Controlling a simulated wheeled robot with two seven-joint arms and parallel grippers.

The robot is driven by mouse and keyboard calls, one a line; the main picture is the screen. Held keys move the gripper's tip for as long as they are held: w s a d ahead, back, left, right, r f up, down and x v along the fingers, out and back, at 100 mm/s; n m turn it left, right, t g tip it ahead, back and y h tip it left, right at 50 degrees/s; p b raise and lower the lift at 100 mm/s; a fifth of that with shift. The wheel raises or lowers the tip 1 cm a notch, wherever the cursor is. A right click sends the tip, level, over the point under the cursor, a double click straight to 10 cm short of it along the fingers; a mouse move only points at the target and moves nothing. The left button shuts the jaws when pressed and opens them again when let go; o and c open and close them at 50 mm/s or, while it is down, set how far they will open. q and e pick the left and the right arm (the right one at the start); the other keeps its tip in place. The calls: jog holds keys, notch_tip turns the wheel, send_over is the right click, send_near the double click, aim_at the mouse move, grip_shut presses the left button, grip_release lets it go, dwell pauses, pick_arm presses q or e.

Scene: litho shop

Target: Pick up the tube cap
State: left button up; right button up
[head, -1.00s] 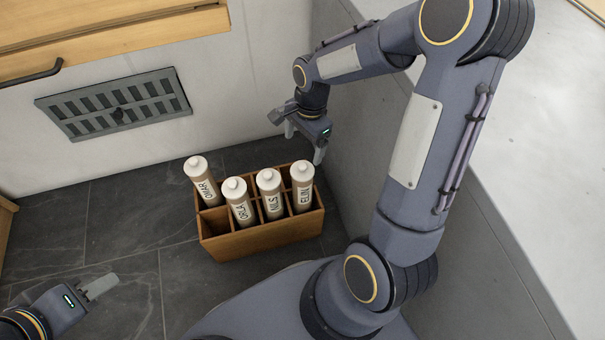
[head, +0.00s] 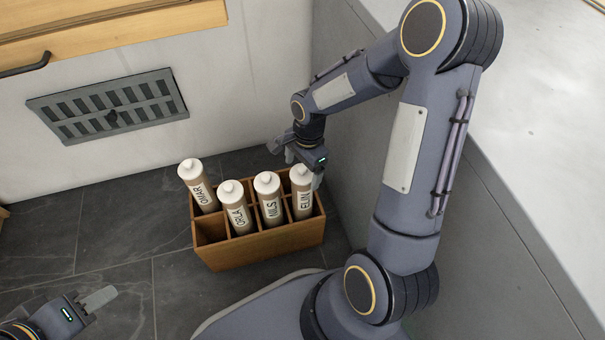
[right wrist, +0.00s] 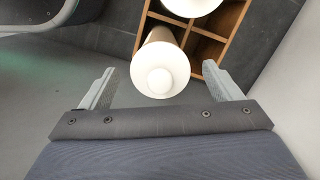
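Several white-capped tubes stand in a wooden divided crate (head: 262,246) on the floor. Their labels read OMAR (head: 199,190), ORLA (head: 238,215), NILS (head: 270,208) and ELIN (head: 303,202). My right gripper (head: 296,164) is open over the ELIN tube and partly covers its white cap (head: 300,174). In the right wrist view, a white tube cap (right wrist: 161,70) lies between the spread fingers of the right gripper (right wrist: 160,72), with gaps on both sides. My left gripper (head: 98,299) is low at the left, away from the crate; its finger opening is unclear.
A grey wall (head: 345,150) rises close to the right of the crate, below a pale countertop (head: 540,140). A vent grille (head: 108,108) is on the back wall. Dark floor tiles (head: 110,235) left of the crate are clear.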

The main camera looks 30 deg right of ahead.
jog(key=c, duration=1)
jog(key=shift+o, duration=0.2)
